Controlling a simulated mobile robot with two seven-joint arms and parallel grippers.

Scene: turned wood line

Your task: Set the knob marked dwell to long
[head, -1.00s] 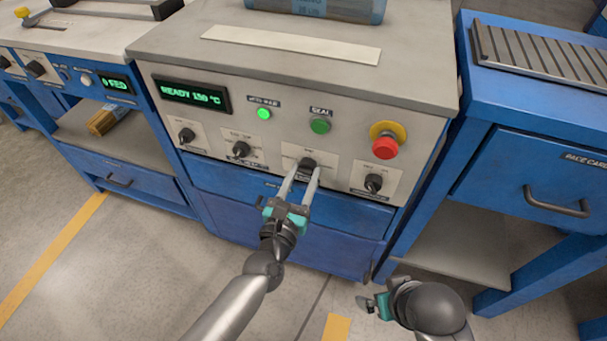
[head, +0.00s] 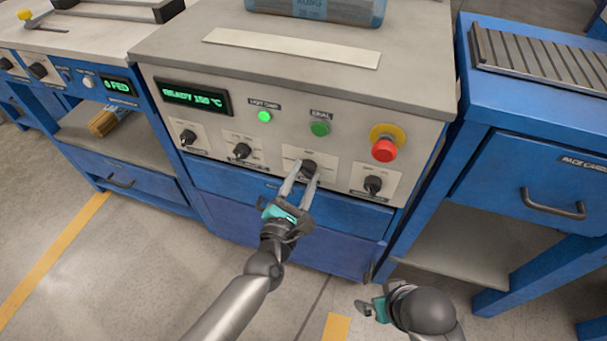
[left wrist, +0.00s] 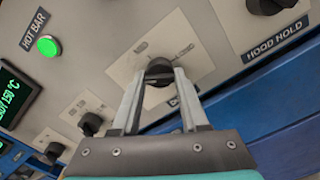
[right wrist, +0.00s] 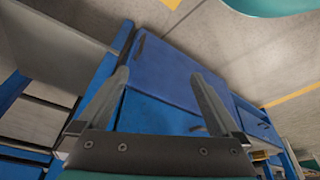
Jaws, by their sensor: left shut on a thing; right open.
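A black knob (head: 309,165) on a pale plate sits on the grey machine front, third from the left in its row. My left gripper (head: 299,178) is shut on this knob, one finger on each side. In the left wrist view the same knob (left wrist: 158,66) shows between the fingertips, and its plate appears tilted. The fingers hide most of its label, so I cannot read whether it says dwell. My right gripper (head: 371,305) hangs low, away from the panel. In the right wrist view it is open and empty (right wrist: 160,85).
A knob marked hood hold (left wrist: 268,5) is beside the held one. Two more knobs (head: 242,151) (head: 188,137) are to its left. A red emergency button (head: 384,150), green button (head: 320,129), lit green lamp (head: 264,116) and display (head: 192,97) are above. Blue drawers lie below.

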